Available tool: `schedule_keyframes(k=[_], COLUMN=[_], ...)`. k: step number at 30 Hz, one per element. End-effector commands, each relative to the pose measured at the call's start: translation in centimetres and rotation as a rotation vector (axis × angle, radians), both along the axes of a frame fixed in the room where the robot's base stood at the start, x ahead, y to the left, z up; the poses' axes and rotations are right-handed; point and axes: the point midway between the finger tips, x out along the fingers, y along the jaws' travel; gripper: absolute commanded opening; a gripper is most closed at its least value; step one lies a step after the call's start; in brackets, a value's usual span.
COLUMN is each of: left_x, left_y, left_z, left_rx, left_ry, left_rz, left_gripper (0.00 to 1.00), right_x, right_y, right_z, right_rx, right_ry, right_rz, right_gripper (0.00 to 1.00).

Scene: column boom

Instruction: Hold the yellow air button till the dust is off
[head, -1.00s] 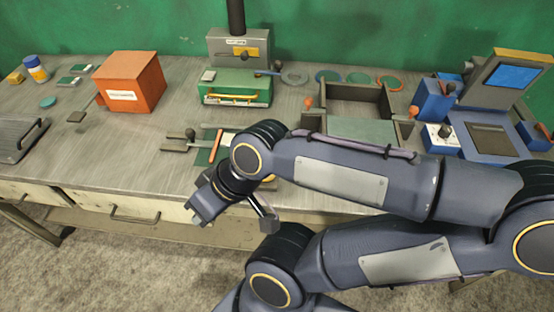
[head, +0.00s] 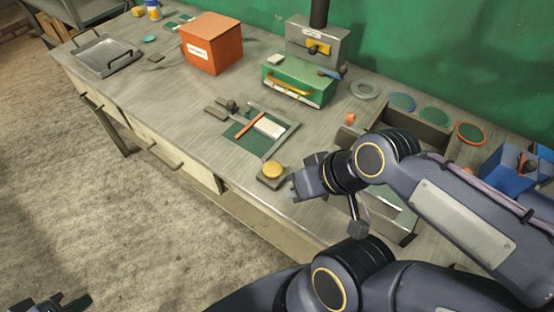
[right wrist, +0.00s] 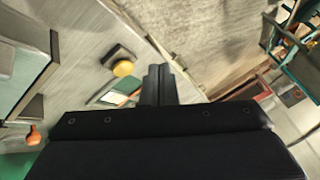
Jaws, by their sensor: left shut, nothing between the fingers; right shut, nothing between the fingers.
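The yellow air button (head: 272,169) is a round cap on a small dark block near the bench's front edge. It also shows in the right wrist view (right wrist: 123,68). My right gripper (head: 297,187) is just right of the button in the head view, shut and empty, with a visible gap. Its shut fingers (right wrist: 160,72) point past the button in the wrist view. A white piece (head: 269,126) lies on a green mat (head: 240,134) in a grey frame behind the button. I cannot make out dust on it. My left gripper (head: 50,304) is shut at the bottom left corner, far from the bench.
A green box (head: 299,80) with a yellow handle, an orange box (head: 212,44) and a grey tray (head: 103,56) stand on the bench. Round coloured discs (head: 437,117) and a blue device (head: 512,170) are at the right. The floor in front is clear.

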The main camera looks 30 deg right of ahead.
Motion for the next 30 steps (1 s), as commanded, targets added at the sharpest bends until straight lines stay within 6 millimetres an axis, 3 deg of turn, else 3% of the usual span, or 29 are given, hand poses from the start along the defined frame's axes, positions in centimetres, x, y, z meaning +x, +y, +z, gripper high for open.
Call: schedule_keyframes(k=[5, 8, 13, 18, 21, 25, 30], left_x=[0.0, 0.0, 0.0, 0.0, 0.0, 0.0, 0.0], left_y=[0.0, 0.0, 0.0, 0.0, 0.0, 0.0, 0.0], left_z=[-0.2, -0.5, -1.0, -1.3, -1.4, -1.5, -1.4], left_rx=[0.000, 0.000, 0.000, 0.000, 0.000, 0.000, 0.000], left_ry=[0.000, 0.000, 0.000, 0.000, 0.000, 0.000, 0.000], left_rz=[0.000, 0.000, 0.000, 0.000, 0.000, 0.000, 0.000], left_gripper=[0.00, 0.00, 0.00, 0.00, 0.00, 0.00, 0.00], right_x=[1.4, 3.7, 9.0, 13.8, 15.7, 16.8, 16.9], right_y=[-0.8, -1.9, -3.4, -4.2, -4.3, -4.4, -4.5], right_z=[0.6, 1.3, 1.9, 1.4, 0.9, 0.7, 0.7], right_rx=[-0.130, -0.295, -0.561, -0.684, -0.707, -0.715, -0.716], right_ry=[-0.001, -0.003, -0.007, -0.021, -0.034, -0.046, -0.049], right_rz=[0.193, 0.482, 1.123, 1.673, 1.882, 2.017, 2.041], right_gripper=[0.00, 0.00, 0.00, 0.00, 0.00, 0.00, 0.00])
